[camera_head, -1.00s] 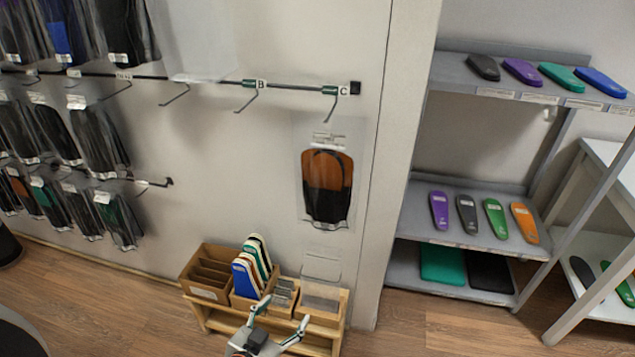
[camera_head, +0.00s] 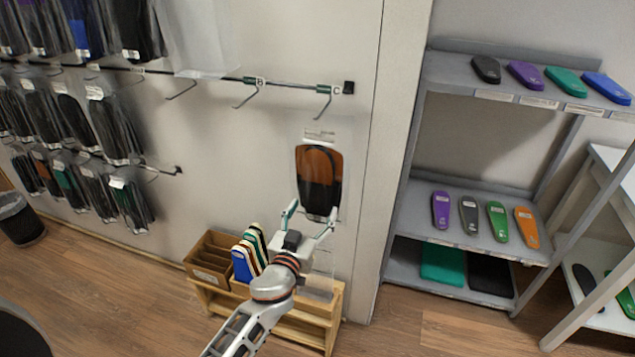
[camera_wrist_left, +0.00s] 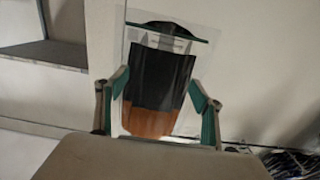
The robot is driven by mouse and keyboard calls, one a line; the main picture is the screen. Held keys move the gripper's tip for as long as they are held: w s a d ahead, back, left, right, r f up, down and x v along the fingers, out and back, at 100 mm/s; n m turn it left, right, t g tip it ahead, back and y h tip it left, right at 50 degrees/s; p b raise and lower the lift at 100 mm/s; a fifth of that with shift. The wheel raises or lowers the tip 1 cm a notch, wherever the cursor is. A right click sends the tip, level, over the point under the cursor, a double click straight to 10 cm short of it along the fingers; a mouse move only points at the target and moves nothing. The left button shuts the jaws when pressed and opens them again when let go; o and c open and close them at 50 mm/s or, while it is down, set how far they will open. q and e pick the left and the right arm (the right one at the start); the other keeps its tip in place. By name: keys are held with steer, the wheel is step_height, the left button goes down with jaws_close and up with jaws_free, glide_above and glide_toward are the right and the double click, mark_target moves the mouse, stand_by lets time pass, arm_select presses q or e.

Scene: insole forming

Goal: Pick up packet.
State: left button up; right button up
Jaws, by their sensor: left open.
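The packet (camera_head: 319,172) is a clear bag with an orange and black insole pair inside. In the head view it is upright against the wall below hook C. My left gripper (camera_head: 309,222) is open at the packet's lower end, one finger toward each side. In the left wrist view the packet (camera_wrist_left: 160,82) appears upside down, with its black part above and orange part below. There the left gripper (camera_wrist_left: 160,100) has its green-padded fingers on either side of the packet, and no grip on it shows. My right gripper is not in view.
A wooden stand (camera_head: 311,323) with boxes and colored insoles is low by the wall. A wall rail (camera_head: 290,84) with hooks runs above the packet. A grey shelf (camera_head: 412,215) with insoles stands to the right. Bagged insoles (camera_head: 105,125) hang at left.

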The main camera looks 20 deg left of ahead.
arm_select(q)
steer(key=shift+w, duration=1)
steer(key=shift+d, duration=0.1)
steer(key=c, duration=1.2)
